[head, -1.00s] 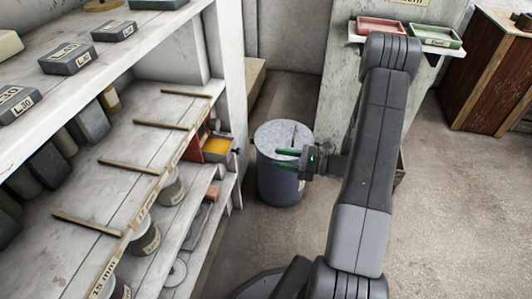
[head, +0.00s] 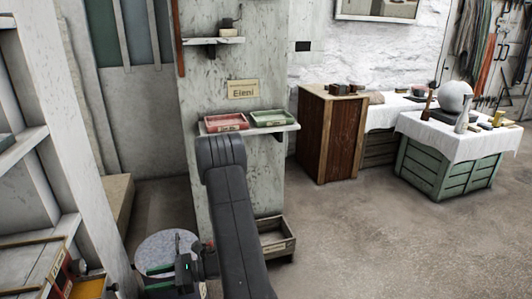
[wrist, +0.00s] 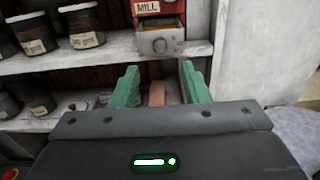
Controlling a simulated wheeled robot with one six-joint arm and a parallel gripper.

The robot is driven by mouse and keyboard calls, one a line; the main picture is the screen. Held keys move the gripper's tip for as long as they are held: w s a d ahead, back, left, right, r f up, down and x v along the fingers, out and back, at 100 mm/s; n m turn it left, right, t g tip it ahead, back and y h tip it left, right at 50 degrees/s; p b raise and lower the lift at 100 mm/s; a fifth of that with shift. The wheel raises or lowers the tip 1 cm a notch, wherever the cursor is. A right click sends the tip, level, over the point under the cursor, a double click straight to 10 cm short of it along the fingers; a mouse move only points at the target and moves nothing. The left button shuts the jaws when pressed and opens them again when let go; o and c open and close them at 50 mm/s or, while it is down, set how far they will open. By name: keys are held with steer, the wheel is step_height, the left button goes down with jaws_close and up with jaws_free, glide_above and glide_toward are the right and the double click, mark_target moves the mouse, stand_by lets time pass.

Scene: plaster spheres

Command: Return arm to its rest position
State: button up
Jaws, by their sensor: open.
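My gripper (head: 158,278) shows at the lower left of the head view, in front of the round grey drum (head: 168,247). In the wrist view its two green fingers (wrist: 160,88) stand apart with nothing held between them. They point toward the shelf unit (wrist: 115,60). My dark arm rises beside the drum and bends at its top in front of the post with the Eleni sign (head: 243,89).
A red tray (head: 226,122) and a green tray (head: 269,119) sit on a small ledge behind my arm. A wooden crate (head: 276,238) is low behind it. A brown cabinet (head: 330,135) and a cloth-covered table (head: 460,130) stand farther right. Open floor (head: 390,240) lies at right.

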steer(key=b+x, duration=0.1)
steer(key=x, duration=0.8)
steer(key=shift+a, duration=0.3)
steer(key=shift+s+d, duration=0.1)
